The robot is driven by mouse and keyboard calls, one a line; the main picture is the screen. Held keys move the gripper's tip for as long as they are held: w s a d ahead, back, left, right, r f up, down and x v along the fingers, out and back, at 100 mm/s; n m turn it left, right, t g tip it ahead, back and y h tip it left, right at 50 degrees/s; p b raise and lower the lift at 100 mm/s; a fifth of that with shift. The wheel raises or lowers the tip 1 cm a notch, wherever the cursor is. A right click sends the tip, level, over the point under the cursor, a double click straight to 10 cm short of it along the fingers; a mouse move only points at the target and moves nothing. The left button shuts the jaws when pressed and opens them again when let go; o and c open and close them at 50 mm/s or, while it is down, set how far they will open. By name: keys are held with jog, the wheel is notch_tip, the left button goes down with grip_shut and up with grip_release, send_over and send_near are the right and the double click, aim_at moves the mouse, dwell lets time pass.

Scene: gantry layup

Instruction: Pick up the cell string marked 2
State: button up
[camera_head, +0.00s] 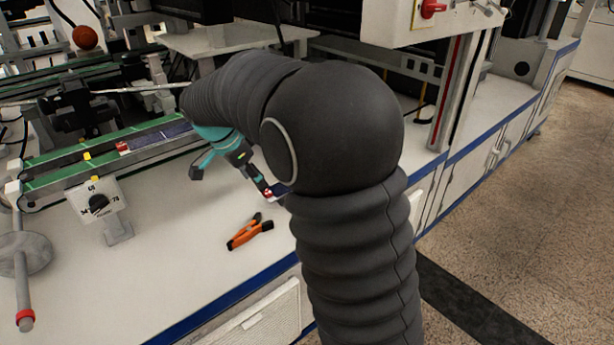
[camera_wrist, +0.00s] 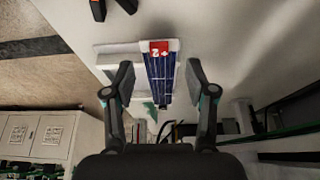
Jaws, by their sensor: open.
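In the wrist view a dark blue cell string (camera_wrist: 160,85) with a red label reading 2 and a plus sign lies between the two fingers of my gripper (camera_wrist: 158,78). The fingers are open, one on each side, with a gap to the string. A white support (camera_wrist: 107,60) shows beside and under the string. In the head view my gripper (camera_head: 230,172) is over the white bench. A small red label (camera_head: 268,193) shows by the fingers there; my arm hides most of the string.
Orange pliers (camera_head: 249,232) lie on the bench (camera_head: 190,260) near its blue front edge. Another blue string (camera_head: 165,135) with a red tag lies on a green-edged rail. A dial box (camera_head: 98,203) and a round stand (camera_head: 25,252) are at left.

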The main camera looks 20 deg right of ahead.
jog(key=shift+x, duration=2.65)
jog(key=shift+r, duration=0.1)
grip_shut()
